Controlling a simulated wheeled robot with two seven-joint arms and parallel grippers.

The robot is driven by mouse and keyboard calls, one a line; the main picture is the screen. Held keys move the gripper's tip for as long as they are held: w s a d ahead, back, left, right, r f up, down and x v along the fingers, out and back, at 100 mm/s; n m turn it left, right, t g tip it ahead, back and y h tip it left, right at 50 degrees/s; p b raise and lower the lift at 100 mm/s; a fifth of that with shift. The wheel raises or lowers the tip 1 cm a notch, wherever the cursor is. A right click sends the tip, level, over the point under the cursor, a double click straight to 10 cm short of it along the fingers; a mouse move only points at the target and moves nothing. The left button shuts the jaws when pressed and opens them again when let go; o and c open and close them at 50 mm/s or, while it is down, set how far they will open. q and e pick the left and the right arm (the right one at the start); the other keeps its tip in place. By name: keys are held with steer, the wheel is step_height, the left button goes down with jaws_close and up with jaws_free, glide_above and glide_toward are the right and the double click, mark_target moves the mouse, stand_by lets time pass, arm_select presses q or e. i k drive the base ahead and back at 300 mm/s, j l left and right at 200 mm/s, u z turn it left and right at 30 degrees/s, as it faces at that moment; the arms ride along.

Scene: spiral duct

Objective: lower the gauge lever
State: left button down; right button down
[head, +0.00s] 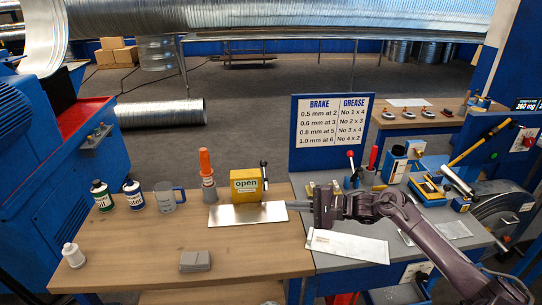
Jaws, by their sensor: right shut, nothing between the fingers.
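The yellow gauge box (246,184) stands on the wooden bench top with a label reading "open". Its dark lever (264,172) stands upright at the box's right side. A bare metal sheet (248,214) lies in front of the gauge, its far edge close to the box. My right gripper (298,205) reaches in from the right and points left, just right of the sheet's right end. It is shut and empty, to the right of the lever and nearer to me, apart from it. My left gripper is not in view.
An orange-topped bottle (207,170) stands left of the gauge, then a measuring jug (167,199) and two bottles. A grey block (195,261) lies at the front. A pale sheet (347,245) lies below my right arm. A red-knobbed lever (350,165) stands at the right, before the sign (330,133).

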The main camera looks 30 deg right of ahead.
mark_target(263, 164)
steer(key=i+l, duration=1)
steer(key=l, duration=0.1)
